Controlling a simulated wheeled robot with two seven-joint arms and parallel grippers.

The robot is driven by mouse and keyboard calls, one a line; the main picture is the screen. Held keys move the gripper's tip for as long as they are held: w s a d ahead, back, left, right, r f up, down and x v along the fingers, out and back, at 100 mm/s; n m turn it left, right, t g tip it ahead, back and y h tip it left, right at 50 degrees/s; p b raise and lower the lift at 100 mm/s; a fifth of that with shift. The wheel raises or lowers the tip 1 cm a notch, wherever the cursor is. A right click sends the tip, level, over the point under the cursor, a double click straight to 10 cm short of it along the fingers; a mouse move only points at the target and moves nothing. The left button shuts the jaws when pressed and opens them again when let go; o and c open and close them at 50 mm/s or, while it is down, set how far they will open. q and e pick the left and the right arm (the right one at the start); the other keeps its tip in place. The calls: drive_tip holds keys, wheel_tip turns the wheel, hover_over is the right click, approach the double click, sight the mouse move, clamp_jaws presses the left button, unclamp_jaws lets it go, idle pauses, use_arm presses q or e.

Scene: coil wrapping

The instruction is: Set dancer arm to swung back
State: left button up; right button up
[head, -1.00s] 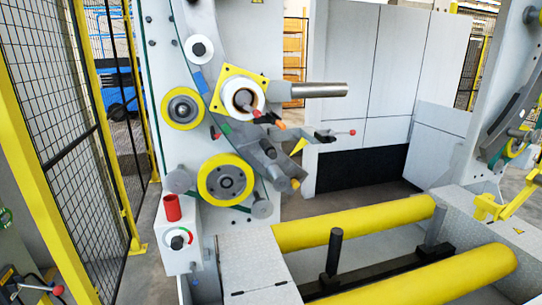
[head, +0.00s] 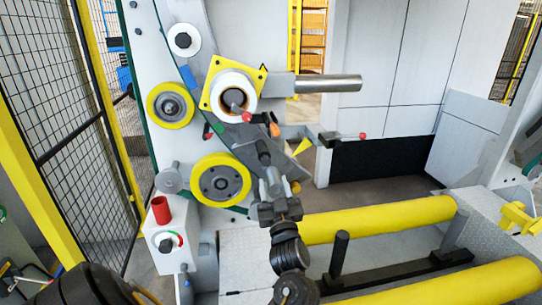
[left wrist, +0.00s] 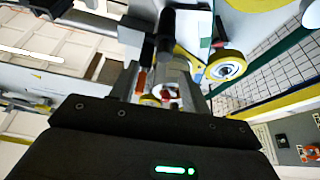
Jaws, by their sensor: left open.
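A grey arm (head: 238,143), which looks like the dancer arm, slants down to the right across the machine's front, below the white roller core (head: 232,88) on its yellow plate. A short rod with a red ball (head: 246,117) sticks out in front of the core. My left gripper (head: 263,150) reaches up from below in front of the grey arm's lower part and partly hides it. Its fingers (left wrist: 163,82) are apart in the left wrist view, with small red and white parts showing between them. I cannot tell whether it touches the arm. My right gripper is out of view.
Two yellow rollers (head: 378,220) lie low at the right, with a dark upright post (head: 338,252) between them. A second lever with a red ball (head: 363,136) projects right. Mesh fencing (head: 50,110) bounds the left.

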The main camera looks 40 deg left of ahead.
sight(264, 155)
use_arm(q)
drive_tip(key=a+r, duration=0.1)
drive_tip(key=w+a+p, duration=0.1)
drive_tip(key=a, duration=0.1)
drive_tip(key=shift+r, duration=0.4)
drive_tip(key=p+x, duration=0.2)
drive_tip(key=x, duration=0.3)
drive_tip(key=shift+w+a, duration=0.25)
drive_tip(key=shift+w, duration=0.1)
drive_tip(key=shift+w+a+r+p, duration=0.2)
drive_tip(key=shift+w+a+p, duration=0.15)
drive_tip(key=shift+a, duration=0.15)
drive_tip(key=shift+w+a, duration=0.1)
drive_tip(key=shift+a, duration=0.05)
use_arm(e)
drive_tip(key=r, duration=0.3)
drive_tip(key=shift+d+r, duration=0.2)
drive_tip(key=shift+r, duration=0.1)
use_arm(q)
clamp_jaws()
